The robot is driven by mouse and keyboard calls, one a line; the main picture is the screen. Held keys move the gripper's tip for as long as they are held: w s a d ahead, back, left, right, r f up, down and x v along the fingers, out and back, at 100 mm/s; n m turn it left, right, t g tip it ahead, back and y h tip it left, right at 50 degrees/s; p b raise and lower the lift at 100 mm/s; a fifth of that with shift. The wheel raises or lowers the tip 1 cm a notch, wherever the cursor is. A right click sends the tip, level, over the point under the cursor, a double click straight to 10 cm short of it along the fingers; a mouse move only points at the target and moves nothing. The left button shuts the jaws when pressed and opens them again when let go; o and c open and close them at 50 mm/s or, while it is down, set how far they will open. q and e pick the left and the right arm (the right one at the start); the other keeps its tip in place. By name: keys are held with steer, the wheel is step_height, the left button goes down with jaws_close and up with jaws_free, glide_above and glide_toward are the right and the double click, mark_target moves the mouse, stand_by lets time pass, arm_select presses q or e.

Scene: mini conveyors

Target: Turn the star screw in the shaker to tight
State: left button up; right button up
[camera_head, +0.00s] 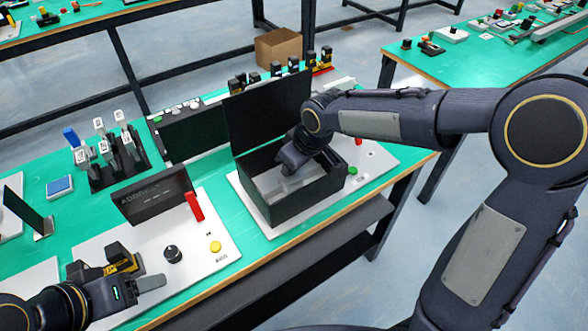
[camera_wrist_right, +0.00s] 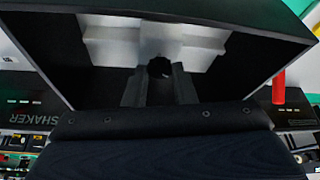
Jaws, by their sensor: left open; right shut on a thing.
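The shaker (camera_head: 320,197) is a black open-topped box with its lid (camera_head: 268,108) raised, on a white base on the green table. The star screw (camera_wrist_right: 159,67) shows in the right wrist view as a small dark knob in front of a pale block inside the box. My right gripper (camera_wrist_right: 160,84) reaches down into the box, its two fingers shut on the star screw. In the head view the right gripper (camera_head: 287,178) hides the screw. My left gripper (camera_head: 145,272) is open and empty, low over the white panel at the front left.
Left of the shaker stand a dark sign (camera_head: 155,195), a red block (camera_head: 194,206), a black knob (camera_head: 172,254) and a yellow button (camera_head: 216,247). A green button (camera_head: 352,170) is at the shaker's right. The raised lid stands behind my right gripper.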

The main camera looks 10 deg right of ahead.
arm_select(q)
step_height(320, 180, down, 4)
steer(key=b, duration=0.3)
steer(key=shift+f+b, duration=0.1)
steer(key=shift+b, duration=0.2)
arm_select(e)
steer(key=m, duration=0.1)
steer(key=m+h, duration=0.1)
steer(key=m, duration=0.1)
steer(key=m+h, duration=0.1)
steer(key=m, duration=0.1)
steer(key=shift+s+a+f+t, duration=0.1)
steer(key=shift+a+t, duration=0.2)
steer(key=shift+t, duration=0.1)
arm_select(q)
steer(key=shift+f+b, duration=0.9)
arm_select(e)
steer(key=shift+a+m+h, duration=0.15)
steer(key=shift+m+h, duration=0.65)
steer(key=shift+m, duration=1.5)
steer(key=o, duration=1)
steer(key=shift+r, duration=0.2)
arm_select(q)
steer(key=shift+r+p, duration=0.5)
arm_select(e)
steer(key=v, duration=0.7)
steer(key=shift+r, duration=0.3)
steer(key=shift+s, duration=0.1)
